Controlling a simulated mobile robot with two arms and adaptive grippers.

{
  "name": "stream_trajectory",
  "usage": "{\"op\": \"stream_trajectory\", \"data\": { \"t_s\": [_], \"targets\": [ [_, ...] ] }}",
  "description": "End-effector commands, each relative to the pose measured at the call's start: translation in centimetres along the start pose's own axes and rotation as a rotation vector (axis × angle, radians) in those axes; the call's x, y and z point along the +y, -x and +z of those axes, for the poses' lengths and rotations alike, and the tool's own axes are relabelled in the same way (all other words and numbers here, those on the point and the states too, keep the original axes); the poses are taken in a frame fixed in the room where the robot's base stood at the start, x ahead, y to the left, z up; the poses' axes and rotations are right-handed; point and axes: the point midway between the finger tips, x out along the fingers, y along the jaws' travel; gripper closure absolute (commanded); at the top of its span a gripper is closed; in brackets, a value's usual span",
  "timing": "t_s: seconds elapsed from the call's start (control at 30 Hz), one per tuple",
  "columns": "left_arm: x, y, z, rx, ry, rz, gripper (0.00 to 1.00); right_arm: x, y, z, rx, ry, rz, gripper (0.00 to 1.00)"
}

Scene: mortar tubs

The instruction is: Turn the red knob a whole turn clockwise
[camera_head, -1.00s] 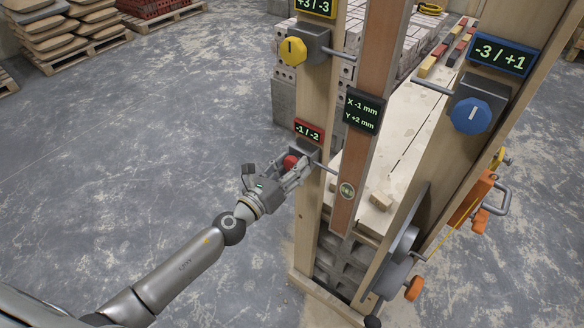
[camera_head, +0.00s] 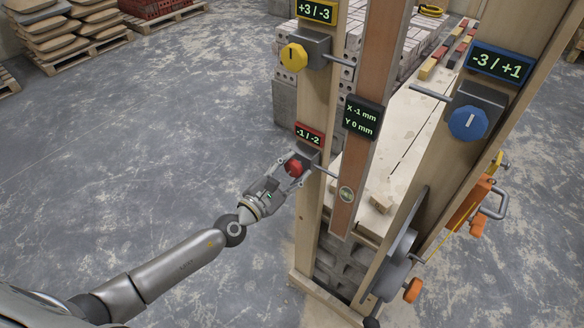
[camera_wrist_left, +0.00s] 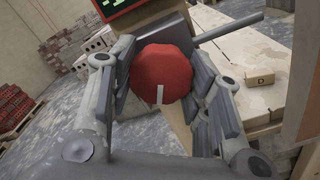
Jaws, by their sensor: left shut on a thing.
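The red knob (camera_head: 293,168) sits on a grey block on the wooden post, under a red-framed display (camera_head: 309,134) reading -1 / -2. In the left wrist view the red knob (camera_wrist_left: 161,86) is a faceted disc with a white mark pointing down. My left gripper (camera_head: 287,170) has a finger on each side of the knob and is shut on it; it also shows in the left wrist view (camera_wrist_left: 165,95). A dark display (camera_head: 362,117) on the brown board reads X -1 mm, Y 0 mm. My right gripper is not in view.
A yellow knob (camera_head: 294,56) is above on the same post, with its display at +3 / -3. A blue knob (camera_head: 468,120) is on the right post, display -3 / +1. Orange clamps (camera_head: 468,212) hang at right. The floor at left is open.

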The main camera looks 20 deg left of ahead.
Motion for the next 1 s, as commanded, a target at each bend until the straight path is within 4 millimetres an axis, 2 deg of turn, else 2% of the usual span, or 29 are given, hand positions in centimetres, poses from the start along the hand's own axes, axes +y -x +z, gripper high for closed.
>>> {"op": "stream_trajectory", "data": {
  "t_s": [1.0],
  "targets": [
    [0.1,0.1,0.0,0.0,-0.965,-0.009,0.79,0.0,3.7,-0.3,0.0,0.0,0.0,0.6]
  ]
}}
